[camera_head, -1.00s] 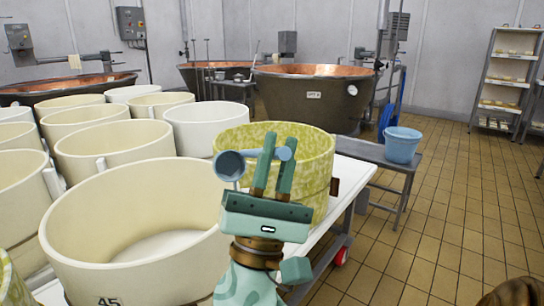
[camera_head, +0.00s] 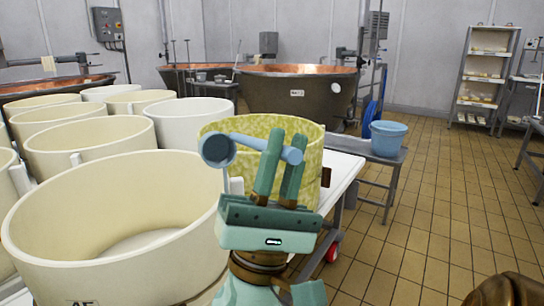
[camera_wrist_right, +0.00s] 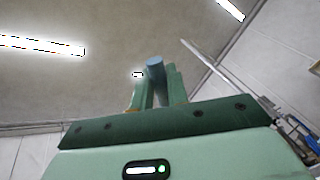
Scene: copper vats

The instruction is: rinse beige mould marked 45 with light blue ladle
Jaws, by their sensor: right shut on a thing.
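The beige mould marked 45 (camera_head: 110,210) is the large open tub at the front left. Its number is cut by the bottom edge now. My right gripper (camera_head: 283,150) is shut on the handle of the light blue ladle, just right of this mould. The ladle's bowl (camera_head: 216,150) points left, above the mould's right rim. A thin pale strip hangs below the bowl; I cannot tell whether it is water or a tab on the mould. In the right wrist view the handle's end (camera_wrist_right: 155,66) shows between the fingers. My left gripper is not in view.
A yellow-green mottled mould (camera_head: 310,165) stands behind my right gripper on the white table (camera_head: 340,175). Several cream and white moulds (camera_head: 90,140) crowd the left. A blue bucket (camera_head: 388,138) stands on a grey bench. Copper vats (camera_head: 297,95) stand behind. The tiled floor at right is mostly clear.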

